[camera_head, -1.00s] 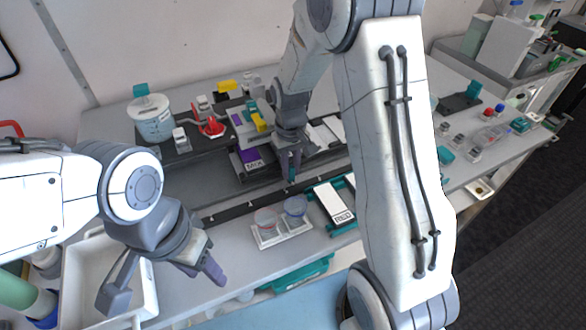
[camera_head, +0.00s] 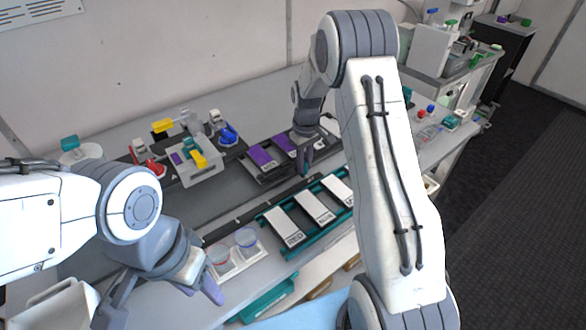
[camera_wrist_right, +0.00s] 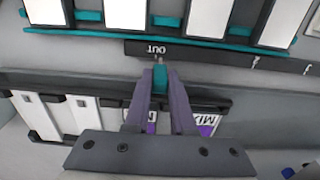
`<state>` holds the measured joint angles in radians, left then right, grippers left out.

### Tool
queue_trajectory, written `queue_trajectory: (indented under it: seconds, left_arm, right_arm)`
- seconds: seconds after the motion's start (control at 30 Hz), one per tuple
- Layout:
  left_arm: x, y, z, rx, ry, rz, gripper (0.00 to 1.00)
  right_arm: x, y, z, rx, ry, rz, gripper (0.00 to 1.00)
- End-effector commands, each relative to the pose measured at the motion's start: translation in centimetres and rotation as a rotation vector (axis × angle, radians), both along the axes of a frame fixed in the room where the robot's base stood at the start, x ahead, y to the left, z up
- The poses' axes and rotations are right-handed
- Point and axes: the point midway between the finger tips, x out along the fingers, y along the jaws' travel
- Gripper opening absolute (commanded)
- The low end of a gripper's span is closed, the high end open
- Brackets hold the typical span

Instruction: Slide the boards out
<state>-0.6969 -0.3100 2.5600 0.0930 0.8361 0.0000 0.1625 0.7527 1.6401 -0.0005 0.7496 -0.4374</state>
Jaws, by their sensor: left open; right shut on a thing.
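My right gripper (camera_head: 306,168) is shut on a small teal handle (camera_wrist_right: 161,80) beside a black rail marked OUT (camera_wrist_right: 157,50). Dark boards with purple panels (camera_head: 262,156) lie left of it; purple labels with lettering (camera_wrist_right: 205,122) show partly behind its fingers in the wrist view. White boards (camera_wrist_right: 38,118) lie on the other side. More white-faced boards (camera_head: 284,226) with lettered ends lie in a teal rack (camera_head: 268,230) at the front. My left gripper (camera_head: 165,300) is open and empty, near the table's front left.
Red, yellow and blue fittings (camera_head: 228,135) stand behind. Small bottles (camera_head: 430,110) are at the right.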

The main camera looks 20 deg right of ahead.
Motion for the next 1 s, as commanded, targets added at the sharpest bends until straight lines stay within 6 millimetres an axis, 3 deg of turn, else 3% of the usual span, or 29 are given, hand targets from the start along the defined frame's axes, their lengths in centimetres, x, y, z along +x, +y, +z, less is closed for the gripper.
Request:
queue_trajectory:
  seconds: [0.57, 0.6, 0.63, 0.67, 1.0]
  left_arm:
    - [0.0, 0.0, 0.1, 0.0, 0.0, 0.0, 0.5]
    - [0.0, 0.0, 0.1, 0.0, 0.0, 0.0, 0.5]
    - [0.0, 0.0, 0.1, 0.0, 0.0, 0.0, 0.5]
    - [0.0, 0.0, 0.1, 0.0, 0.0, 0.0, 0.5]
    - [0.0, 0.0, 0.0, 0.0, 0.0, 0.0, 0.5]
  right_arm:
    - [0.5, -1.6, 0.1, -0.005, -0.01, -0.003, 0.0]
    - [0.5, -1.6, 0.2, -0.004, -0.011, -0.004, 0.38]
    - [0.5, -1.6, 0.2, -0.004, -0.011, -0.004, 0.49]
    - [0.5, -1.6, 0.1, -0.004, -0.011, -0.004, 0.53]
    - [0.4, -1.2, 0.3, -0.001, -0.004, 0.0, 0.53]
